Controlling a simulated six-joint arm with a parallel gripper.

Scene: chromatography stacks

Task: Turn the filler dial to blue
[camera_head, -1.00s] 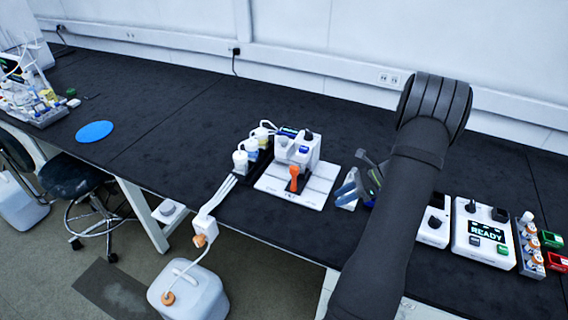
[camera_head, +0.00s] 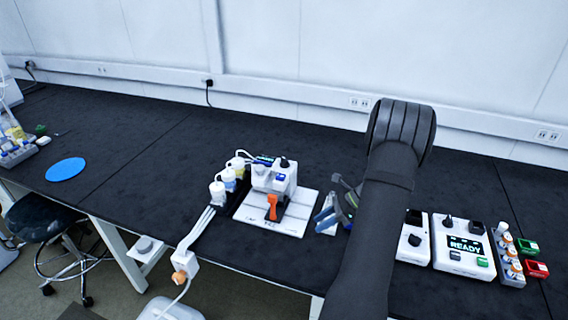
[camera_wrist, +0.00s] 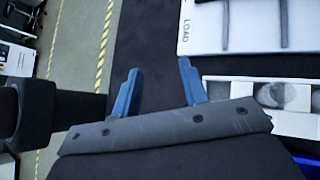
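The filler (camera_head: 272,178) is a white machine on a white base plate (camera_head: 245,212), with an orange lever (camera_head: 272,206) at its front. A dark knob (camera_head: 284,162), which looks like the dial, sits on top. A small blue patch shows on its front; the dial's setting is too small to read. My gripper (camera_head: 325,215) is just right of the base plate, apart from the dial. In the wrist view its two blue fingers (camera_wrist: 158,84) are spread, with nothing between them. The wrist view shows a white plate marked LOAD (camera_wrist: 205,28), but no dial.
White bottles (camera_head: 228,180) stand left of the filler. To the right, beyond my arm, are a white unit reading READY (camera_head: 464,245), a rack of orange-banded vials (camera_head: 512,262) and green and red boxes. A blue disc (camera_head: 66,169) lies far left. The back bench is clear.

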